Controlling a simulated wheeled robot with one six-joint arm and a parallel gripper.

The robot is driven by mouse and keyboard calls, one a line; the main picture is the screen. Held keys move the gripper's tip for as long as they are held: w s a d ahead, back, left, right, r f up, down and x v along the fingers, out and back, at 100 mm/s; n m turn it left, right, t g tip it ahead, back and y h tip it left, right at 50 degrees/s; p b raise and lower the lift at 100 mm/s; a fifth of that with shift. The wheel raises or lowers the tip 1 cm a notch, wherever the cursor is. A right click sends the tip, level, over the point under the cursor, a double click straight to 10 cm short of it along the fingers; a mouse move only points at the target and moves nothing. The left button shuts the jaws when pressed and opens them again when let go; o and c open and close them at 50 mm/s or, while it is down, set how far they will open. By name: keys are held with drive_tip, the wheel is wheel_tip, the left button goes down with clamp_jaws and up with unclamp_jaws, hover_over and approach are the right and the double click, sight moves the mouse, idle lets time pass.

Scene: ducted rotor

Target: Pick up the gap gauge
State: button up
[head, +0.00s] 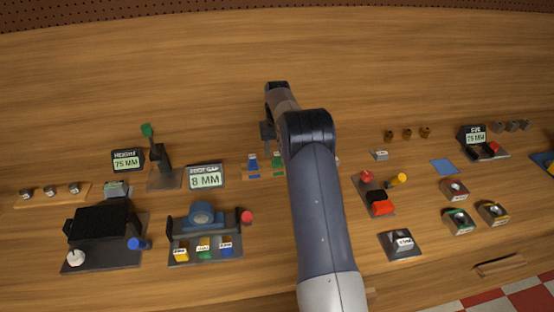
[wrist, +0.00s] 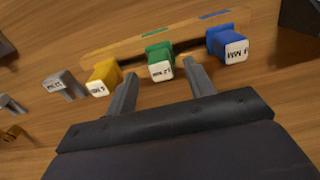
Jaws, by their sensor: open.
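The gap gauges appear to be the labelled coloured blocks at a wooden rack (wrist: 100,52): a yellow one (wrist: 103,76), a green one (wrist: 160,60) and a blue one (wrist: 228,45) in the wrist view. Their small labels are hard to read. My gripper (wrist: 158,76) is open and empty, its fingers either side of the green block's near end. I cannot tell whether they touch it. In the head view the blue (head: 253,163) and green (head: 278,162) blocks show left of my arm; the yellow one is hidden behind it.
A fixture (head: 203,216) with several coloured labelled pieces stands left of my arm, below a display (head: 206,177) reading 8 MM. A grey labelled block (wrist: 62,85) lies beside the yellow block. A red-and-black device (head: 379,197) stands right of my arm. The back of the table is clear.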

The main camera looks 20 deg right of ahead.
sight(277, 161)
drive_tip(key=shift+f, duration=1.3)
drive_tip(key=shift+c, duration=0.4)
drive_tip(key=c, duration=1)
